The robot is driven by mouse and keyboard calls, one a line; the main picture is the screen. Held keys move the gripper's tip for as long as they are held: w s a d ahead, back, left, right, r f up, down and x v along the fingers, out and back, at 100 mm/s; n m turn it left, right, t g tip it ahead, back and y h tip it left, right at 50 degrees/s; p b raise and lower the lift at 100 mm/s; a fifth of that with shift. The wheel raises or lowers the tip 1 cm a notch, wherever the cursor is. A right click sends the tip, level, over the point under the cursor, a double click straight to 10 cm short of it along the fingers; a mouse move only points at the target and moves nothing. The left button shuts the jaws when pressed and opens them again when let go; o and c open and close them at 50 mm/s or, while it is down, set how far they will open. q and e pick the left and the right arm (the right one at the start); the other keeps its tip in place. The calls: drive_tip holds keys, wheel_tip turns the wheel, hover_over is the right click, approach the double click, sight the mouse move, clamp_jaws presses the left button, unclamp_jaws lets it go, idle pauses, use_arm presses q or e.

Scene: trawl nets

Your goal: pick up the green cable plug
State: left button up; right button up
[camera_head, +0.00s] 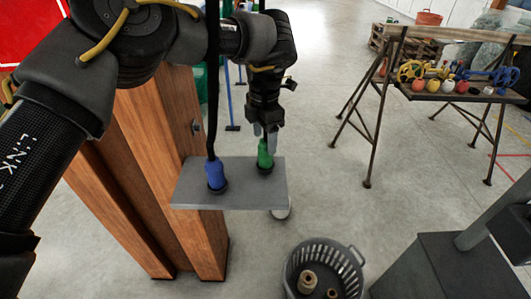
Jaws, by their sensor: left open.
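The green cable plug (265,155) stands upright at the back right of a small grey shelf (235,196) fixed to a wooden post. My left gripper (265,134) points down directly over the plug, with its fingers at the plug's upper part. The gripper is open, and I cannot tell whether a finger touches the plug. A blue cable plug (215,174) stands on the same shelf to the left, with a black cable rising from it. My right gripper does not show.
The wooden post (172,165) stands behind and left of the shelf. A grey basket (324,270) with brown pieces inside is on the floor below right. A trestle table (440,93) with colored items stands at the back right. Open floor lies between.

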sight(266, 152)
use_arm(q)
drive_tip(key=shift+f, duration=0.2)
drive_tip(key=shift+s+f, duration=0.2)
wheel_tip(266, 152, down, 4)
drive_tip(key=shift+s+d+r+p, duration=0.1)
drive_tip(key=shift+s+r+p, duration=0.1)
drive_tip(key=shift+p, duration=0.95)
drive_tip(key=shift+w+f, duration=0.1)
drive_tip(key=shift+f, duration=0.45)
drive_tip(key=shift+c, duration=0.9)
drive_tip(key=c, duration=1.2)
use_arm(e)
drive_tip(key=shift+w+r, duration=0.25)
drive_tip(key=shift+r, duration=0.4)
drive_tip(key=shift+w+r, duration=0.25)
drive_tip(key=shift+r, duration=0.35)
